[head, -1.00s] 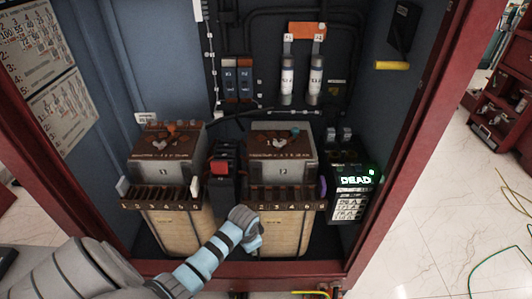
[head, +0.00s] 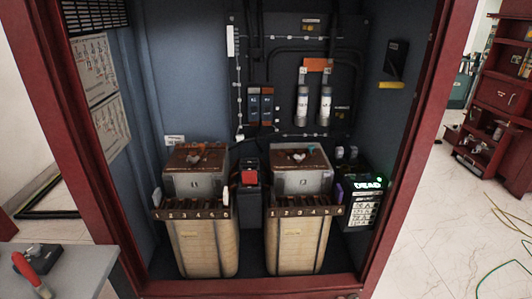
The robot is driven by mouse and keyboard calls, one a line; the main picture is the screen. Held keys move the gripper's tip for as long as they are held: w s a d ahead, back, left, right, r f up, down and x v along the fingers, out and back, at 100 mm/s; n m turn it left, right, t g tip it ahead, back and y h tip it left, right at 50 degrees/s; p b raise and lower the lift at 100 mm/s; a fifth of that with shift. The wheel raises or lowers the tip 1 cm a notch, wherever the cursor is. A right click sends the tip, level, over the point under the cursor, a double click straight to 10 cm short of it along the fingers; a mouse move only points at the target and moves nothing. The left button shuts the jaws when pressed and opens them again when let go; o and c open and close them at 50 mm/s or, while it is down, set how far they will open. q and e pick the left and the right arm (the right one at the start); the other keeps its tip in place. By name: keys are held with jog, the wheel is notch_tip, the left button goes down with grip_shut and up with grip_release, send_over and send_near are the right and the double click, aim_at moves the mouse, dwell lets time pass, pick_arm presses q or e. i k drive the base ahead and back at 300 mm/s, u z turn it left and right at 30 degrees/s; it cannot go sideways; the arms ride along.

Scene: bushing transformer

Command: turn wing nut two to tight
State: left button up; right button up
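Two box-shaped transformers stand side by side in the open cabinet, a left one (head: 195,184) and a right one (head: 303,181). Each has a brown top with small fittings: a pale and reddish piece on the left top (head: 198,155) and reddish and pale pieces on the right top (head: 299,155). These fittings are too small to tell which is wing nut two or how tight it is. Brown slotted racks with numbers run along the fronts, one on the left (head: 190,213) and one on the right (head: 305,211). Neither of my grippers is in view.
A black box with a lit "DEAD" display (head: 364,202) stands at right in the cabinet. A black unit with a red part (head: 249,177) sits between the transformers. A grey table (head: 70,272) with a red-handled item (head: 29,267) is at lower left. The red cabinet frame (head: 417,150) borders the opening.

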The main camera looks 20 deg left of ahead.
aim_at(299, 158)
jog(key=u, duration=1.25)
jog(key=i, duration=1.35)
jog(key=z, duration=1.75)
jog(key=i, duration=0.25)
jog(key=z, duration=0.15)
